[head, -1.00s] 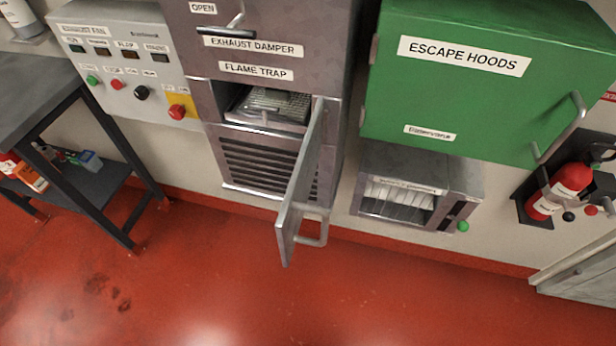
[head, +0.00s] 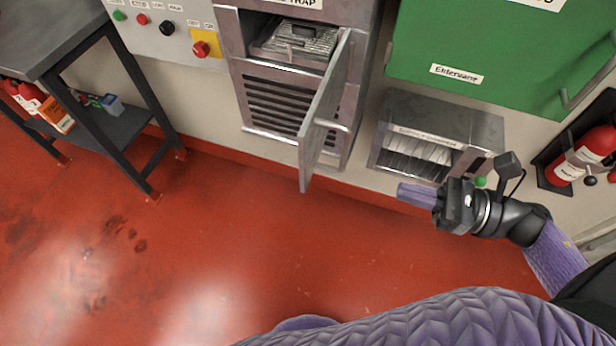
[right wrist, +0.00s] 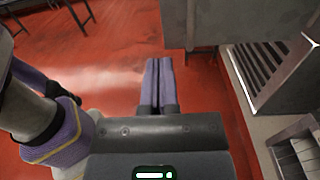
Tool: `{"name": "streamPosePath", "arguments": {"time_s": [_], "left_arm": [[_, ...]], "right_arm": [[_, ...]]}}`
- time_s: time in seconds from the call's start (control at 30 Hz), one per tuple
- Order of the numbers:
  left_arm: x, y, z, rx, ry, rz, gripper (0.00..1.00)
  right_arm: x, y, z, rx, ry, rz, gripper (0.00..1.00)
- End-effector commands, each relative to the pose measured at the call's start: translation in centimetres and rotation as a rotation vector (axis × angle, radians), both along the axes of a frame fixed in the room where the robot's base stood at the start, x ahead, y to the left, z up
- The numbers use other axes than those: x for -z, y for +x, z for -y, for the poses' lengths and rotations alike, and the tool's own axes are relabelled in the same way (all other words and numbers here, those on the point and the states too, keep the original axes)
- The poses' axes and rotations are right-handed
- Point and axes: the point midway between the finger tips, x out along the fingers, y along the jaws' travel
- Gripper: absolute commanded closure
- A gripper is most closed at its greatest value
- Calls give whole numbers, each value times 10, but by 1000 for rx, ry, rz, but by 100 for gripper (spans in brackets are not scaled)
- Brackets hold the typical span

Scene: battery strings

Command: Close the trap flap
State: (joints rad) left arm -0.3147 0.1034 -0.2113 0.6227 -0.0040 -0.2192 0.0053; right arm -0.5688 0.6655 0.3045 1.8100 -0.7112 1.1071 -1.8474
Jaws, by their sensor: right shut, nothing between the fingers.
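The trap flap (head: 322,118) is a grey metal door on the flame trap (head: 242,42) in the head view. It stands open, swung out into the room from the right side of the opening, with a bar handle (head: 332,125) on its right face. In the right wrist view a grey panel (right wrist: 245,22), which looks like the flap, is ahead at the upper right. My right gripper (head: 402,192) is shut and empty, right of the flap and apart from it. Its closed fingers also show in the wrist view (right wrist: 158,75). My left gripper cannot be made out.
A slatted metal box (head: 440,118) is on the wall behind my right gripper, under the green cabinet (head: 480,40). A fire extinguisher (head: 580,155) hangs at right. A dark table (head: 45,45) stands at left. The red floor before the flap is clear.

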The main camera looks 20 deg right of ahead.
Motion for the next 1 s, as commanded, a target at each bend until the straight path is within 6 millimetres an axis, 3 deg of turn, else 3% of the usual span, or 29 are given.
{"name": "streamPosePath", "arguments": {"time_s": [0.6, 0.8, 1.0], "left_arm": [[-7, 11, 0, 1, 0, 19, 100], [-9, 9, 0, 0, 0, 17, 100], [-9, 8, 0, 0, 0, 14, 100]], "right_arm": [[-2, 64, -100, 3, 6, 2, 100], [-1, 73, -114, 4, 6, 0, 100], [0, 74, -116, 5, 6, -1, 100]]}}
